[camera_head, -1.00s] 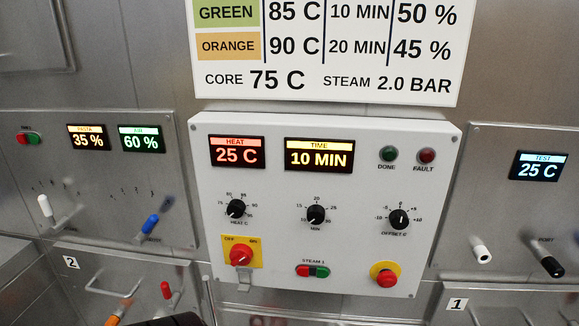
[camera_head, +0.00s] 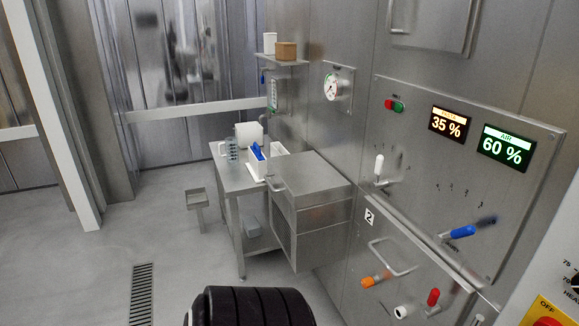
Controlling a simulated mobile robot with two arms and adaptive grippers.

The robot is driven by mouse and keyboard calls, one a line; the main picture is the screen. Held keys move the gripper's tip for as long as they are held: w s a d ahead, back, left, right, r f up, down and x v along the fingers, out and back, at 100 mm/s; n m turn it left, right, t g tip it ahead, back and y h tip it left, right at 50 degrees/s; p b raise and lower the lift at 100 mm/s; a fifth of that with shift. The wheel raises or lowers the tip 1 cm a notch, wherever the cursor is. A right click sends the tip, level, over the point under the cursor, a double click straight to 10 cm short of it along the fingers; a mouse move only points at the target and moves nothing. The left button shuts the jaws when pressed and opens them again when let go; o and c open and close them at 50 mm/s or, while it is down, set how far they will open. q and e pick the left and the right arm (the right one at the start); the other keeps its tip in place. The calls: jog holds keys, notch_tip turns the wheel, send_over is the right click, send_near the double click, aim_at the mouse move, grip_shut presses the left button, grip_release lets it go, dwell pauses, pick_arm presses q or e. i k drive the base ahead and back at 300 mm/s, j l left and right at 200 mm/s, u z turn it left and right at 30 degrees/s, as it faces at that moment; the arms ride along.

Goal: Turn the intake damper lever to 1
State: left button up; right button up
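Two levers sit on the steel wall panel (camera_head: 410,150) at the right. One has a white handle (camera_head: 379,165) standing upright. The other has a blue handle (camera_head: 460,232) pointing right and slightly up, with a dark blurred patch beyond it. Small scale marks show above both levers. The labels are too small to read, so I cannot tell which is the intake damper lever. Neither gripper is in view. A black ribbed part of mine shows at the bottom edge.
Below the panel is a door marked 2 (camera_head: 369,216) with a bar handle and orange, red and white-ended handles. A steel cabinet (camera_head: 310,205) and side table (camera_head: 228,178) stand left of it. The white control box (camera_head: 565,240) is at the right edge. Floor at left is mostly open.

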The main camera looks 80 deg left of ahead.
aim_at(378, 183)
jog(key=u, duration=1.85)
